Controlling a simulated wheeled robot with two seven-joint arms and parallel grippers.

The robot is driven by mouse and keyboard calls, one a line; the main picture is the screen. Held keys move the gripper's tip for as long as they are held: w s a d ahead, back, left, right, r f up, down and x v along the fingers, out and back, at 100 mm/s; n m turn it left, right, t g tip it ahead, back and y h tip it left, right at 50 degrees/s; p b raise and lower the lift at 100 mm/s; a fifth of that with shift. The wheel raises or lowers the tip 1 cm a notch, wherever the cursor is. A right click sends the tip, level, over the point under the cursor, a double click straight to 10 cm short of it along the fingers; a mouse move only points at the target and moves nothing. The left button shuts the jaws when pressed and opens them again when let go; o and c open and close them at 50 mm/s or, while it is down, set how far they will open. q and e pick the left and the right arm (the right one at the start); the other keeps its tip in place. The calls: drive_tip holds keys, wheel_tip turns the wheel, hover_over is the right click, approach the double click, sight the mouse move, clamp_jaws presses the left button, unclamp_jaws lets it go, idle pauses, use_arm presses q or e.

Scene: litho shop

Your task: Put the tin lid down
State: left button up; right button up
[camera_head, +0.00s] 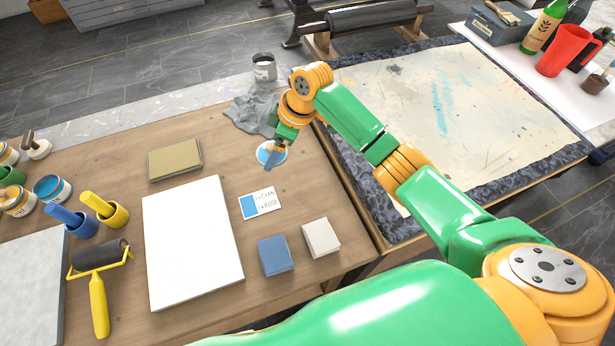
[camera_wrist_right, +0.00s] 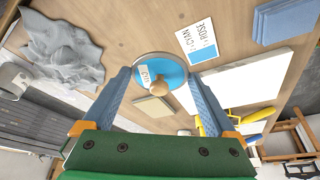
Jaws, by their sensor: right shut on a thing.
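The tin lid (camera_head: 263,152) is a round blue disc with a pale rim, over the wooden table near its right edge. In the right wrist view the lid (camera_wrist_right: 174,72) lies between my two blue fingers, with a small white label and a pale wooden knob-like piece at its lower edge. My right gripper (camera_head: 272,158) is shut on the lid, with a finger hiding part of it in the head view; the fingers also show in the wrist view (camera_wrist_right: 160,76). I cannot tell whether the lid touches the table. My left gripper is out of view.
A grey cloth (camera_head: 250,113) and open tin (camera_head: 264,68) are behind the lid. A CYAN/ROSE card (camera_head: 260,203), white sheet (camera_head: 190,240), blue block (camera_head: 274,255) and white block (camera_head: 321,238) lie in front. An olive block (camera_head: 175,160) is left. Bare wood surrounds the lid.

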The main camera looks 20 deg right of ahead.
drive_tip(key=s+d+p, duration=0.1)
drive_tip(key=s+d, duration=0.2)
hover_over(304, 191)
drive_tip(key=d, duration=0.1)
drive_tip(key=f, duration=0.5)
drive_tip(key=s+f+p, duration=0.1)
drive_tip(key=f, duration=0.1)
drive_tip(key=shift+d+f, duration=0.15)
drive_tip(key=shift+d, duration=0.05)
wheel_tip(304, 191, down, 2)
drive_tip(key=shift+w+a+f+b, duration=0.1)
drive_tip(key=shift+w+b, duration=0.05)
drive_tip(key=shift+b, duration=0.35)
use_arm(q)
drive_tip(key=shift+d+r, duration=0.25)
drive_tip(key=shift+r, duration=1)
use_arm(e)
drive_tip(key=shift+f, duration=0.4)
drive_tip(key=shift+f, duration=0.15)
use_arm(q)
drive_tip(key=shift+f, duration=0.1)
use_arm(e)
drive_tip(key=o, duration=1)
